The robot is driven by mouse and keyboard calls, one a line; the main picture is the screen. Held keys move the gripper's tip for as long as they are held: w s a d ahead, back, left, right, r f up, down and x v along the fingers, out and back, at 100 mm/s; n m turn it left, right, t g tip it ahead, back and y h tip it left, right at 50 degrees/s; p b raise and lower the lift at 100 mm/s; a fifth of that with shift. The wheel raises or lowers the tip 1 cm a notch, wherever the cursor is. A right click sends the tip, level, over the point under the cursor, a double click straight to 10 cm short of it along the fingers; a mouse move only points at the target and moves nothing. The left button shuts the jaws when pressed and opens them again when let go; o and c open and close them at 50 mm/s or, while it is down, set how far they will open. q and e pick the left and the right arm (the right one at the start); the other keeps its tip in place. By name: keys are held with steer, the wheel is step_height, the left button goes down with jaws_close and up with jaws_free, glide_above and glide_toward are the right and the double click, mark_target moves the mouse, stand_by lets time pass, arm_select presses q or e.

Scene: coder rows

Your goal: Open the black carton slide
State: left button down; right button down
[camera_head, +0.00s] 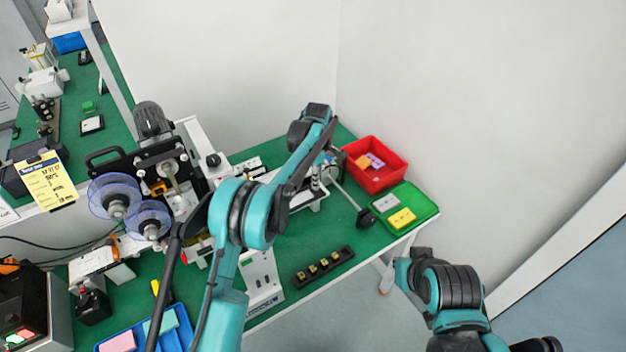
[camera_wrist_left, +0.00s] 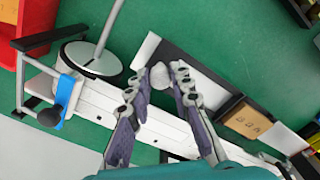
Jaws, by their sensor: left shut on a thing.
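In the left wrist view, my left gripper (camera_wrist_left: 160,72) is shut on a pale grey rounded knob (camera_wrist_left: 160,77), which sits between its two fingertips. A black slide plate (camera_wrist_left: 207,76) runs diagonally beside the knob, along a long white rail (camera_wrist_left: 90,97). A brown carton (camera_wrist_left: 245,120) with small dark print lies farther along the black part. In the head view, my left arm reaches over the green table to this device, and the arm hides most of the gripper and slide. My right gripper is out of view; only my right arm shows at lower right.
A red bin (camera_head: 374,178) with small blocks and a green tray (camera_head: 416,222) with grey and yellow blocks stand at the table's right. A black holder (camera_head: 323,267) with several brass-coloured parts lies in front. A labelling machine (camera_head: 153,160) stands left.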

arm_select(q)
steer(key=c, duration=1.3)
jaws_free()
steer(key=shift+c, duration=0.2)
steer(key=shift+r, duration=0.1)
step_height(320, 180, up, 12)
steer(key=shift+s+f, duration=0.1)
steer(key=shift+f, duration=0.1)
